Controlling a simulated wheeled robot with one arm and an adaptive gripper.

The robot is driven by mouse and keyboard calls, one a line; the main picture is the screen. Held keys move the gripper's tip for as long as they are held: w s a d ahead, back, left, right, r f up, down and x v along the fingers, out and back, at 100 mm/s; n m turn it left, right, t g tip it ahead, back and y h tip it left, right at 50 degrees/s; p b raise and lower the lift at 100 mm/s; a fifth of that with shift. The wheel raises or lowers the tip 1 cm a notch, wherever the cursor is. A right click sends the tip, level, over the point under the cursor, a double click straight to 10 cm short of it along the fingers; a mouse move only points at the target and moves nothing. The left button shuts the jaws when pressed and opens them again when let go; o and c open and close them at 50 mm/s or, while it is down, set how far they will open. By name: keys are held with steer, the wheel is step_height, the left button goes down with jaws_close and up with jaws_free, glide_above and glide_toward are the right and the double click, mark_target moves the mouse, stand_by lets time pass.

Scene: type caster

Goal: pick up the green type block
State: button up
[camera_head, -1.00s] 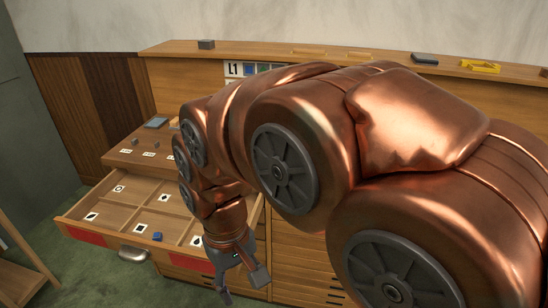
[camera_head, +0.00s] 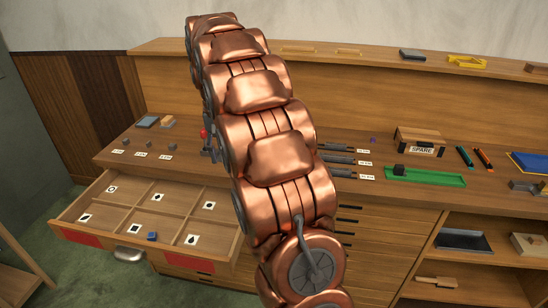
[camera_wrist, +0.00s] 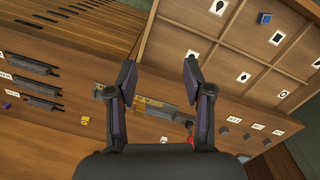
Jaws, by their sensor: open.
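I cannot make out a green type block in either current view. My gripper (camera_wrist: 159,68) is open and empty in the wrist view, its two dark fingers spread above the wooden bench top. In the head view my copper arm rises across the middle, and the gripper cannot be made out there. A small blue block (camera_head: 152,237) lies in a front compartment of the open drawer (camera_head: 136,222); it also shows in the wrist view (camera_wrist: 264,18). The arm hides part of the bench behind it.
A green tray (camera_head: 440,178) with a dark block (camera_head: 399,170) stands right of the arm. A box marked SPARE (camera_head: 420,139) is behind it. A red knob (camera_head: 203,133) rises left of the arm. Small grey blocks (camera_head: 148,144) stand on the left bench top.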

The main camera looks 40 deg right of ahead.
steer(key=w+d+f+m, duration=0.1)
steer(key=w+d+f, duration=0.1)
steer(key=d, duration=0.6)
steer(key=w+d+f+m+p, duration=0.1)
steer(key=w+d+f+m, duration=0.1)
steer(key=d, duration=0.6)
steer(key=w+d+f+m+t+p, duration=0.1)
steer(key=w+d+f, duration=0.2)
steer(key=d, duration=0.5)
steer(key=shift+w+d+f, duration=0.1)
steer(key=shift+d+f, duration=0.05)
steer(key=shift+f, duration=0.3)
steer(key=shift+f+p, duration=0.3)
steer(key=shift+f, duration=1)
steer(key=shift+s+f+p, duration=0.25)
steer(key=shift+f+p, duration=0.15)
steer(key=shift+f, duration=0.2)
steer(key=shift+s+f+p, duration=0.2)
steer(key=shift+f+p, duration=0.15)
steer(key=shift+f, duration=0.25)
steer(key=shift+f+p, duration=0.45)
steer(key=shift+f, duration=0.9)
steer(key=shift+c, duration=0.3)
